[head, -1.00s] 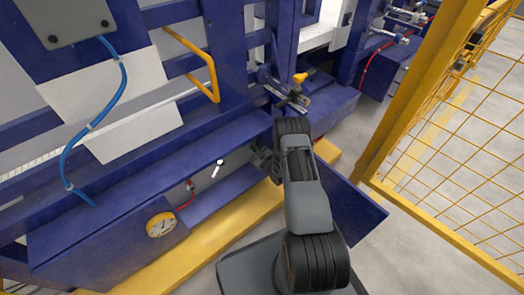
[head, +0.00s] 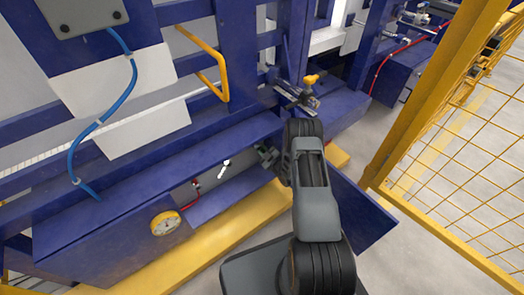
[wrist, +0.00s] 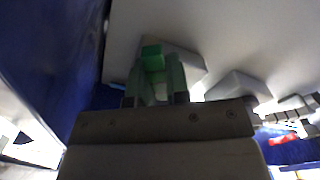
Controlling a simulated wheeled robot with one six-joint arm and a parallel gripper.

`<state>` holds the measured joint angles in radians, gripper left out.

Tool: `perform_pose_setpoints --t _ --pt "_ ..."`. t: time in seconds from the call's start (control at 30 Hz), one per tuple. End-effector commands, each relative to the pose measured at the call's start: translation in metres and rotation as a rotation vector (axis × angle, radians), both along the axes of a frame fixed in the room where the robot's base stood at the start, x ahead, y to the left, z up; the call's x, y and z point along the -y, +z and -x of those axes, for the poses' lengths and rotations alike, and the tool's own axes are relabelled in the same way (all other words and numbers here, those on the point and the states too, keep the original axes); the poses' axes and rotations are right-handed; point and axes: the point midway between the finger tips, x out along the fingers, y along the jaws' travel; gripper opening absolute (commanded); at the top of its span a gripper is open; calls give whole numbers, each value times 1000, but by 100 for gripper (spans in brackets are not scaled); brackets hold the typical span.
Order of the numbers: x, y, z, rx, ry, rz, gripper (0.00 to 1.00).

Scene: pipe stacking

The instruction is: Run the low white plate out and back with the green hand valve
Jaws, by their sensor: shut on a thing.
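My gripper (wrist: 154,80) is shut on the small green hand valve (wrist: 152,59) in the wrist view; the valve's green top shows between the fingertips. In the head view my gripper (head: 267,156) is small and dark at the front of the blue machine frame, and the valve is too small or hidden to make out there. A white plate (head: 135,125) hangs low on the machine at the left, above the long blue ledge. I cannot tell whether it is moving.
A pressure gauge (head: 165,223) and a white-tipped lever (head: 224,170) sit on the lower blue front. A yellow-knobbed clamp (head: 310,80) stands above my arm. A yellow mesh fence (head: 470,150) closes off the right. A blue hose (head: 133,75) hangs at the left.

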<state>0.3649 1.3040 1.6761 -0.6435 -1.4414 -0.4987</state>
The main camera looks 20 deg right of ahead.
Motion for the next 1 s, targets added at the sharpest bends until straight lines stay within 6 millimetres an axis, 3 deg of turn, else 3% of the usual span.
perform_pose_setpoints --t 0.3,0.63,0.77,1.0 --pt "0 0 0 -2 0 -1 42" --pt "2 0 6 -3 0 -1 42" --pt "7 2 24 -4 -2 -3 42" --pt "21 2 72 -5 -4 -3 42"
